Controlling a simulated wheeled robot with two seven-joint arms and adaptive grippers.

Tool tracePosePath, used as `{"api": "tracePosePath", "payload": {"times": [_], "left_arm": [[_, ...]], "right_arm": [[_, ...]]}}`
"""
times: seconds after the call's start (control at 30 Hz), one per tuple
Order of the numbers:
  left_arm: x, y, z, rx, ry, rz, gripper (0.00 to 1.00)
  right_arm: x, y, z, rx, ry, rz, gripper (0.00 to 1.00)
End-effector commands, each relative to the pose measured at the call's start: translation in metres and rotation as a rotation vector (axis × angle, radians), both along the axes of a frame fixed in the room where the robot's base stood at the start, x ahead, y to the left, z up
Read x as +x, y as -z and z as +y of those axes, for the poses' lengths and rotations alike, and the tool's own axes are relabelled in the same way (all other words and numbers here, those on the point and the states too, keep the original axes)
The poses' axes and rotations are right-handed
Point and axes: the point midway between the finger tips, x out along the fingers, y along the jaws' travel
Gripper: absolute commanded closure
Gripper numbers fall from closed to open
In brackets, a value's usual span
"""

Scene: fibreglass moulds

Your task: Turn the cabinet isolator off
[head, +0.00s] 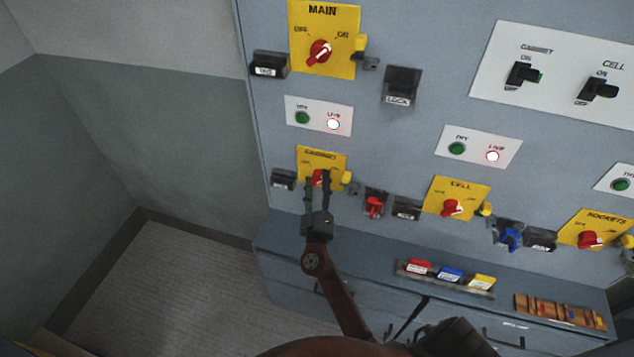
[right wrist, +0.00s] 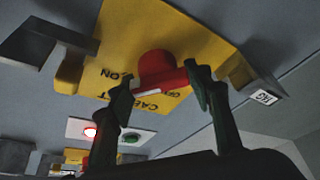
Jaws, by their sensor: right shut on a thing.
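The cabinet isolator is a yellow plate (head: 335,162) with a red knob (head: 317,176), left of centre in the head view. My right gripper (head: 318,186) comes up from below, and its fingers are shut around the knob's handle. In the right wrist view the yellow plate (right wrist: 195,35) is seen upside down, and the red knob (right wrist: 158,70) sits between the fingertips (right wrist: 162,88). A white mark shows on the handle, between the ON and OFF lettering; its exact setting is hard to tell. My left gripper is not in view.
The MAIN isolator (head: 335,62) is above, the CELL isolator (head: 465,190) and SOCKETS isolator (head: 600,222) to the right. The lamp plate (head: 318,113) above the cabinet isolator has its LIVE lamp lit. A red device (head: 374,206) hangs close right. A ledge with coloured blocks (head: 450,274) projects below.

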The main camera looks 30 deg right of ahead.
Motion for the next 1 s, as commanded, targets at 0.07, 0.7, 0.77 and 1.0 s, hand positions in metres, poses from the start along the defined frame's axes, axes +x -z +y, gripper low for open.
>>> {"api": "tracePosePath", "payload": {"times": [0.07, 0.7, 0.77, 1.0], "left_arm": [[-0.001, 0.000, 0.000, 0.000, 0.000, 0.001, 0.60], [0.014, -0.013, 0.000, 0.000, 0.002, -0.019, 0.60], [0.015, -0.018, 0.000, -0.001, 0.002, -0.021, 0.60], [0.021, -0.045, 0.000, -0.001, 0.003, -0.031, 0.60]], "right_arm": [[0.000, 0.000, 0.000, 0.000, 0.000, 0.000, 0.67], [0.000, -0.002, 0.000, -0.087, -0.002, 0.104, 0.78], [0.000, -0.003, 0.000, -0.115, -0.002, 0.136, 0.78], [-0.001, -0.005, 0.000, -0.252, -0.003, 0.301, 0.78]]}}
